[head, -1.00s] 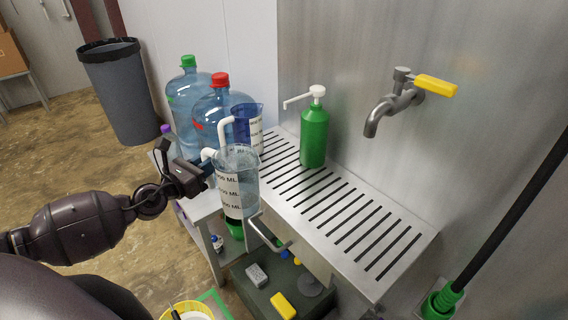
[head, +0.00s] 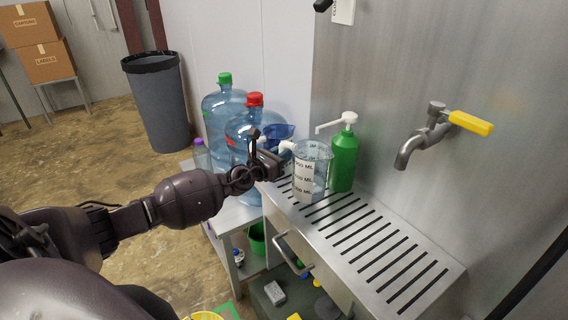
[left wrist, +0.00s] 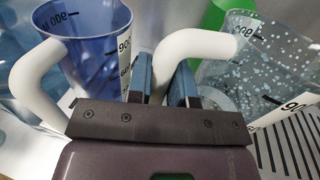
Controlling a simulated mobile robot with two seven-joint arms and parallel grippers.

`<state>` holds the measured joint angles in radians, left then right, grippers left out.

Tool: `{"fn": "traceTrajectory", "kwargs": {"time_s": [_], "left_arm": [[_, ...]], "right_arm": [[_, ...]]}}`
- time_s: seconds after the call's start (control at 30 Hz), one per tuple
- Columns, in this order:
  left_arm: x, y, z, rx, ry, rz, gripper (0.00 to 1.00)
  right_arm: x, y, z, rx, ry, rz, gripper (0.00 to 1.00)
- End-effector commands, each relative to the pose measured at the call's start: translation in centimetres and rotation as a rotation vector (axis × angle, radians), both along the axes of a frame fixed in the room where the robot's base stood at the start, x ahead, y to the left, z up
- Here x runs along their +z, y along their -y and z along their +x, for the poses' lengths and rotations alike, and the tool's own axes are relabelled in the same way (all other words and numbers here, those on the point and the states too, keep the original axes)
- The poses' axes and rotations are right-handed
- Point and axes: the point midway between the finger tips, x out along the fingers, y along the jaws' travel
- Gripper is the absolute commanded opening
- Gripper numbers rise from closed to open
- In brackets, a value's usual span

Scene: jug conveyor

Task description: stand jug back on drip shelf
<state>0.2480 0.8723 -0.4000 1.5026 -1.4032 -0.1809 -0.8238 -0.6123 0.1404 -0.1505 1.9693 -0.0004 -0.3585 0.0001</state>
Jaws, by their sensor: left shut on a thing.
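A clear measuring jug (head: 313,165) with a white handle is upright over the left part of the slotted metal drip shelf (head: 448,262). My left gripper (head: 272,158) is shut on its handle; the left wrist view shows the white handle (left wrist: 190,48) between the blue finger pads. The jug's base is at the slots, but I cannot tell whether it touches. A blue jug (head: 279,132) is behind my gripper, partly hidden; in the left wrist view it (left wrist: 88,45) is left of the fingers, with its own white handle. My right gripper is not in view.
A green pump bottle (head: 343,160) stands on the shelf just behind the clear jug. A tap with a yellow lever (head: 471,122) juts from the wall. Large water bottles (head: 223,105) stand at the left. The shelf's right part is clear.

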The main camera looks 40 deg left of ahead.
Motion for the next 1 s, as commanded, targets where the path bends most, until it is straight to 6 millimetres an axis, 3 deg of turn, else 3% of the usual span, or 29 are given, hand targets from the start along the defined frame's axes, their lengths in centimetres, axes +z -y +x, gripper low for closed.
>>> {"fn": "traceTrajectory", "kwargs": {"time_s": [0.17, 0.5, 0.8, 0.97, 1.0], "left_arm": [[-0.2, 0.2, 1.0, 0.000, 0.000, -0.001, 0.00], [-3.5, 0.1, 1.0, 0.001, -0.001, 0.000, 0.00], [-3.5, 0.1, 1.0, 0.001, 0.000, -0.001, 0.00], [-3.9, 0.1, 1.0, 0.001, 0.000, -0.001, 0.00], [-3.9, 0.1, 0.9, 0.001, -0.001, -0.001, 0.25]], "right_arm": [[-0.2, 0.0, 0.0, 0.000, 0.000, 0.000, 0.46], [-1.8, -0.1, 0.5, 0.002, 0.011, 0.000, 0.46], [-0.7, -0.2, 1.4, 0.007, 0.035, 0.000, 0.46], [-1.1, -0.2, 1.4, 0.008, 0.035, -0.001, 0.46], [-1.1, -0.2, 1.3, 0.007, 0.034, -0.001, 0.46]]}}
